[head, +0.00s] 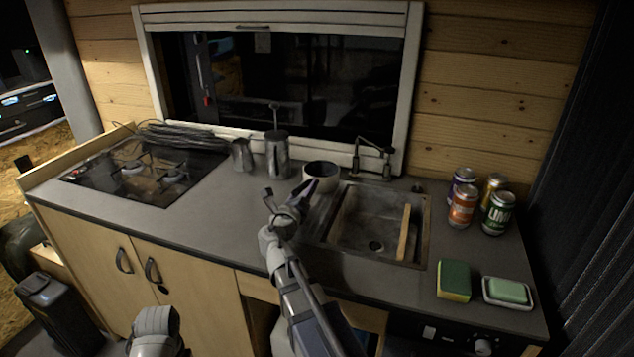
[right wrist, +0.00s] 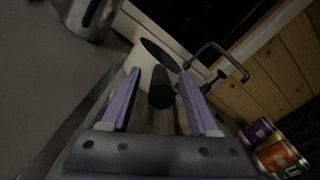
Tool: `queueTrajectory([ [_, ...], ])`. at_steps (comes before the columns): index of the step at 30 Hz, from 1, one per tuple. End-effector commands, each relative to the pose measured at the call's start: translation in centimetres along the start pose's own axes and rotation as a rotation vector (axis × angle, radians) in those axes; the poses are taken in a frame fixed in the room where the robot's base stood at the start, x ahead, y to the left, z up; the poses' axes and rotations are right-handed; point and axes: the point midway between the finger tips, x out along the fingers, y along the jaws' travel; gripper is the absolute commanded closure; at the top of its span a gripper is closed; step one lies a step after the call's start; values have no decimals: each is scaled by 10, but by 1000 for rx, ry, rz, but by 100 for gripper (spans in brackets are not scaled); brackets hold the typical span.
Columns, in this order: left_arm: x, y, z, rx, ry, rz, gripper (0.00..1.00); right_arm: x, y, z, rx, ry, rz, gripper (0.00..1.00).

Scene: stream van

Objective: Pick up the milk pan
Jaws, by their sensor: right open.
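The milk pan (head: 322,171) is a pale, round pan with a dark inside, standing on the grey counter at the back left of the sink. In the right wrist view its dark handle (right wrist: 161,90) points toward me, between the fingers, and the pan body lies just beyond. My right gripper (head: 289,197) is open, with purple fingers, just in front of the pan. In the right wrist view the open fingers (right wrist: 160,74) stand on either side of the handle, with gaps; I cannot tell whether they are at its height. My left gripper is not in view.
A metal press (head: 278,157) and a metal jug (head: 242,155) stand left of the pan. The sink (head: 345,248) and tap (head: 372,158) are to its right. Several cans (head: 463,206), a sponge (head: 454,281) and a soap dish (head: 508,302) sit further right. The left front counter is clear.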

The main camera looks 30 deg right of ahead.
Motion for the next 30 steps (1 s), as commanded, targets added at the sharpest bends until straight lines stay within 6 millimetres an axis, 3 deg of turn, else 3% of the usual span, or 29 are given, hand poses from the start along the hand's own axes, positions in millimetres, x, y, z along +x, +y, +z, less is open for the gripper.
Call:
queueTrajectory([
  [3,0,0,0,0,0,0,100,16,1,0,0,0,-1,39],
  [10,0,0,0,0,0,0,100,17,0,0,0,0,1,39],
  [26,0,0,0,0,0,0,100,17,1,0,0,0,1,99],
  [30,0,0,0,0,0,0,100,17,1,0,0,0,1,100],
])
